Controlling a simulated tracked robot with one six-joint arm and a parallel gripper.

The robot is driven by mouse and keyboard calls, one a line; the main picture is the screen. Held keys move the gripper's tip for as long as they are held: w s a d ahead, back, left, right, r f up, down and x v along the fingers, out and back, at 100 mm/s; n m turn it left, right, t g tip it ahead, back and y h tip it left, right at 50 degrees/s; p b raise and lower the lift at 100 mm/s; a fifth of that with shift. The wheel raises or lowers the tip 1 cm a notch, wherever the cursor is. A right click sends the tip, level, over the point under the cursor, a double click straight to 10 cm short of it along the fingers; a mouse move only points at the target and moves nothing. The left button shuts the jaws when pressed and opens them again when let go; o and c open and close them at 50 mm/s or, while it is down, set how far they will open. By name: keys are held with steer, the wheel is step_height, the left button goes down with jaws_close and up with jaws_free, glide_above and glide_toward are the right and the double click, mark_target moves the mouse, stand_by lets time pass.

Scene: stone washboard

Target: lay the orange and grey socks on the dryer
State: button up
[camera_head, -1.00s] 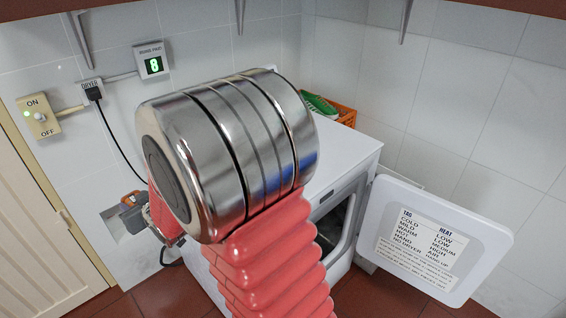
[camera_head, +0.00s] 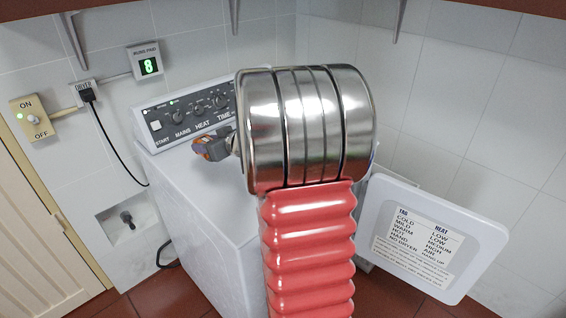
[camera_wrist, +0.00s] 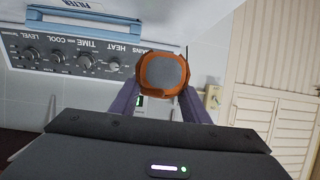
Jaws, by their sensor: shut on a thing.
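The orange and grey socks (camera_wrist: 163,73) are a round bundle with an orange rim and a grey middle, held between the two fingers of my gripper (camera_wrist: 161,96). In the head view, the gripper (camera_head: 216,147) and an orange patch of the bundle show just left of my arm, by the dryer's control panel. The white dryer (camera_head: 195,215) stands below and behind. From these views I take the bundle to be above the dryer's top; no contact is visible. My arm hides the right part of the top.
The dryer's control panel (camera_head: 190,113) rises at its back. The dryer's door (camera_head: 430,238) hangs open at right, with a label on it. A wall switch (camera_head: 32,117), a plug with a black cord (camera_head: 88,92) and a display reading 8 (camera_head: 149,66) are on the left wall.

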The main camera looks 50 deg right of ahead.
steer(key=s+d, duration=1)
steer(key=d, duration=0.3)
steer(key=shift+r+m+h, duration=0.3)
steer(key=shift+f, duration=0.1)
steer(key=shift+f, duration=3.05)
steer(key=shift+f, duration=1.9)
steer(key=shift+f, duration=0.1)
steer(key=o, duration=1)
